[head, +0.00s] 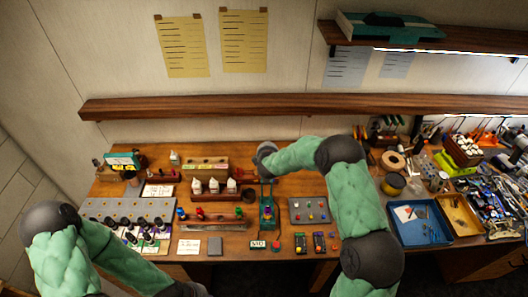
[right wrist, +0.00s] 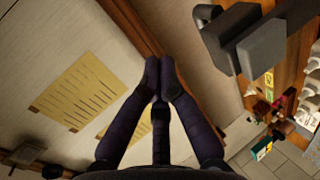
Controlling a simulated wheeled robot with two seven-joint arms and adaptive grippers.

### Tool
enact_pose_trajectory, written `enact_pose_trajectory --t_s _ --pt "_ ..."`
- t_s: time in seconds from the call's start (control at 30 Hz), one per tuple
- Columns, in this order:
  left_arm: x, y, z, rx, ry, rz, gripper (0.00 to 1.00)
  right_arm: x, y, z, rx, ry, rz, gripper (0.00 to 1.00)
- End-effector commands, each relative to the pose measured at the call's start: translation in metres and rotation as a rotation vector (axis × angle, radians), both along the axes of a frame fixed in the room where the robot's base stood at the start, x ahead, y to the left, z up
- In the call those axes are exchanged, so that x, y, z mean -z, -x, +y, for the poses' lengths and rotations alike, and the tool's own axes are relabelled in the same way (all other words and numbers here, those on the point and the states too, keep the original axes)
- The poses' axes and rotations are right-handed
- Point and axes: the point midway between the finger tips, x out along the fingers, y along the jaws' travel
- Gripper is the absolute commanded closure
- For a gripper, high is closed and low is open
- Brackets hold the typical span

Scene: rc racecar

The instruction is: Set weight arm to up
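A small teal device (head: 267,212) stands on the workbench in the middle of the head view, below the end of my right arm. I cannot tell which part of it is the weight arm, or how that arm is set. My right gripper (right wrist: 159,76) has its dark fingertips together in the right wrist view, with nothing visible between them. A dark grey blocky part (right wrist: 250,45) shows close by, to the right of the fingers; I cannot tell what it belongs to. My left arm is low at the left of the head view, and its gripper is out of frame.
The workbench (head: 235,245) holds a grey rack (head: 130,208) at left, a grey panel with coloured buttons (head: 309,210), and a blue tray (head: 421,222) at right. A wooden shelf (head: 230,106) runs along the wall behind. Yellow sheets (head: 243,40) hang above it.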

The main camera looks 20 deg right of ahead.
Motion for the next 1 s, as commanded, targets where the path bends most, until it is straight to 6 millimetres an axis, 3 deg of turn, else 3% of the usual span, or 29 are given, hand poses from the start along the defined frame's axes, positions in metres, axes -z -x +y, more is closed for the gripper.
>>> enact_pose_trajectory --t_s 0.03,0.3,0.6,0.87,1.0 --pt "0.001 0.000 0.000 0.000 0.000 -0.001 1.00 -0.012 0.003 0.002 0.000 0.000 -0.006 1.00" --pt "0.009 0.000 0.000 0.000 0.000 0.001 1.00 -0.054 0.026 0.010 -0.001 0.000 -0.005 1.00" --pt "0.010 0.000 0.000 0.000 0.000 0.000 1.00 -0.084 0.042 0.015 -0.001 0.000 -0.001 1.00" --pt "0.010 0.000 0.000 0.000 0.000 0.000 1.00 -0.082 0.046 0.016 0.002 -0.015 0.005 1.00" --pt "0.010 0.000 0.000 0.000 0.000 0.000 1.00 -0.047 0.059 0.021 0.022 -0.117 0.040 1.00"
